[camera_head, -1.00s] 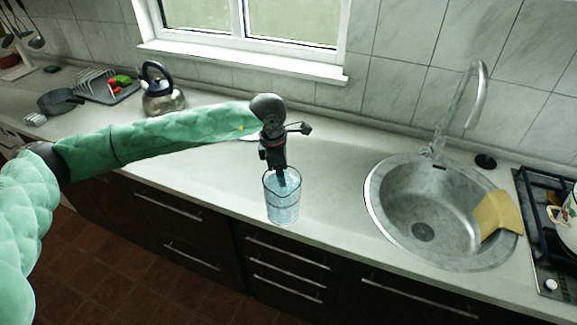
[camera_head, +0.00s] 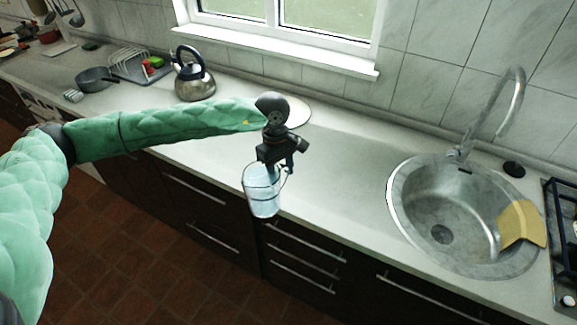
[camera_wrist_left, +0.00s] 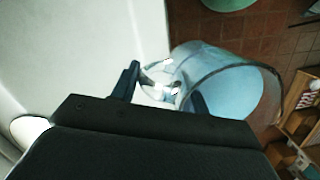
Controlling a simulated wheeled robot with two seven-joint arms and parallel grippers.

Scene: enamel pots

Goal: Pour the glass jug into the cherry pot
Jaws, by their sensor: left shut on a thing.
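The glass jug (camera_head: 262,196) is clear with pale blue liquid inside, and hangs slightly tilted at the counter's front edge in the head view. My left gripper (camera_head: 277,160) is shut on it at its upper side. In the left wrist view the jug (camera_wrist_left: 222,78) lies to the right, with its open mouth and the blue liquid visible, and my left gripper's fingers (camera_wrist_left: 163,92) are on its near side. My right gripper is not in view.
A round sink (camera_head: 440,220) with a tall faucet (camera_head: 502,105) and a yellow cloth (camera_head: 522,224) lies right of the jug. The stove (camera_head: 562,215) is at the right edge. A kettle (camera_head: 194,80), a dark pan (camera_head: 98,79) and a dish rack (camera_head: 130,65) stand left. The counter between jug and sink is clear.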

